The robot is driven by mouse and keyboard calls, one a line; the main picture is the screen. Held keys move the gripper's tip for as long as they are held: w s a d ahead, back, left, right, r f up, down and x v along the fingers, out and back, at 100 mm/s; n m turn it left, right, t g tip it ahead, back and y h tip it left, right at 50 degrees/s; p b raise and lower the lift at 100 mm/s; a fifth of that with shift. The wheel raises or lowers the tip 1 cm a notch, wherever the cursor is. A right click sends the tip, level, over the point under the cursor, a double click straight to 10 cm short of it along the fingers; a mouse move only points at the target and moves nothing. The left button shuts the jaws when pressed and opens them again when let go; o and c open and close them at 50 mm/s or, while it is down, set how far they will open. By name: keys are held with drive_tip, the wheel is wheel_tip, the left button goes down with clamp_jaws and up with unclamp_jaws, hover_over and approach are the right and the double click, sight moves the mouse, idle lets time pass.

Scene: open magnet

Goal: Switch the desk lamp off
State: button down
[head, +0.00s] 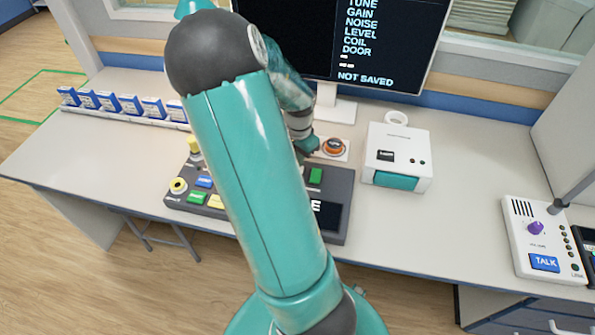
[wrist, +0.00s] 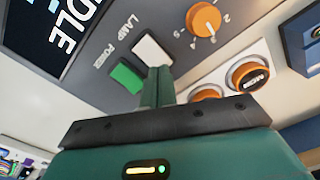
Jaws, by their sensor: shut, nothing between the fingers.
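The wrist view shows the grey console (wrist: 100,35) tilted, with a white key (wrist: 151,47) beside the word LAMP and a green key (wrist: 127,76) beside the word POWER. My gripper (wrist: 158,72) is shut and empty. Its fingertips appear just below the white key and right of the green key; I cannot tell whether they touch either. In the head view the console (head: 341,225) lies on the desk with the green key (head: 316,176) visible, while my arm hides its middle and the white key.
An orange knob (wrist: 203,18) with numbers and an orange round button (wrist: 247,73) are near my fingers. The desk (head: 455,220) also holds a monitor (head: 390,45), a white box (head: 398,150), a TALK intercom (head: 541,240) and blue-and-white boxes (head: 130,104). Desk space right of the white box is clear.

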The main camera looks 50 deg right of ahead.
drive_tip(key=shift+f, duration=0.9)
idle(0.8)
drive_tip(key=shift+r, duration=3.5)
